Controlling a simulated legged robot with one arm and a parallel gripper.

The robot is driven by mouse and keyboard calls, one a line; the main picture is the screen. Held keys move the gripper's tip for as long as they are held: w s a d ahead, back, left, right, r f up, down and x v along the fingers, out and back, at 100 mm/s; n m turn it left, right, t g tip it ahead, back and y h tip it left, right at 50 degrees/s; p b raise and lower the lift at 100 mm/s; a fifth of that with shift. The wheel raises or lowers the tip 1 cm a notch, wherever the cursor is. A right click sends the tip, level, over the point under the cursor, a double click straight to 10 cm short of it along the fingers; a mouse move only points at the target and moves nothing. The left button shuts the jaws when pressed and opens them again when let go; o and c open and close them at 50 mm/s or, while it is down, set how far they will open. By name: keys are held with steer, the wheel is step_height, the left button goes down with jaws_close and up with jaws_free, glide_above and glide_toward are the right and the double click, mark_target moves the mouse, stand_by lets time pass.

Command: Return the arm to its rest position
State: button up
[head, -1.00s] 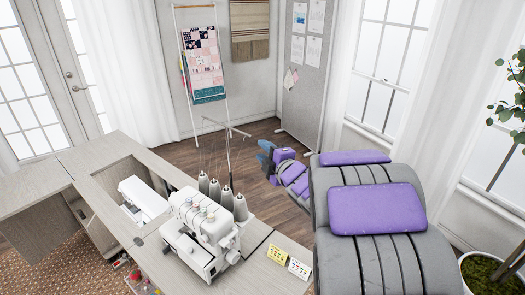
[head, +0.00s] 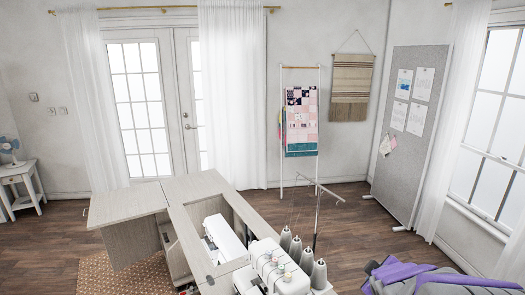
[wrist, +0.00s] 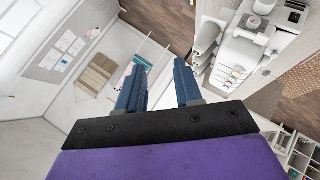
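My gripper (wrist: 160,88) shows in the wrist view as two blue fingers standing apart, with nothing between them. It is open and empty. In the head view only part of my purple and grey arm (head: 440,277) shows at the bottom right corner; the gripper itself is out of that view. In the wrist view the room appears tilted, with the sewing cabinet to the right of the fingers.
The sewing cabinet (head: 128,204) has a white sewing machine (head: 225,240) in its opening and a white serger (head: 272,268) with thread cones at its near end. A quilt ladder (head: 318,110) and grey pinboard (head: 416,150) stand behind.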

steer(key=s+a+f+m+g+y, duration=0.1)
steer(key=s+a+m+g, duration=0.1)
steer(key=s, duration=0.8)
steer(key=s+a+f+m+g+y, duration=0.1)
steer(key=s+a+g, duration=0.4)
steer(key=s, duration=0.6)
steer(key=s+a+f+m+g+y, duration=0.1)
steer(key=s+a+f+m+g, duration=0.2)
steer(key=s+a, duration=0.3)
steer(key=s+m+g, duration=0.1)
steer(key=s, duration=0.3)
steer(key=shift+s+a+f+m+b, duration=0.15)
steer(key=shift+s+a+m+b, duration=0.15)
steer(key=shift+a+b, duration=0.1)
steer(key=shift+w+f, duration=0.1)
steer(key=shift+f, duration=0.05)
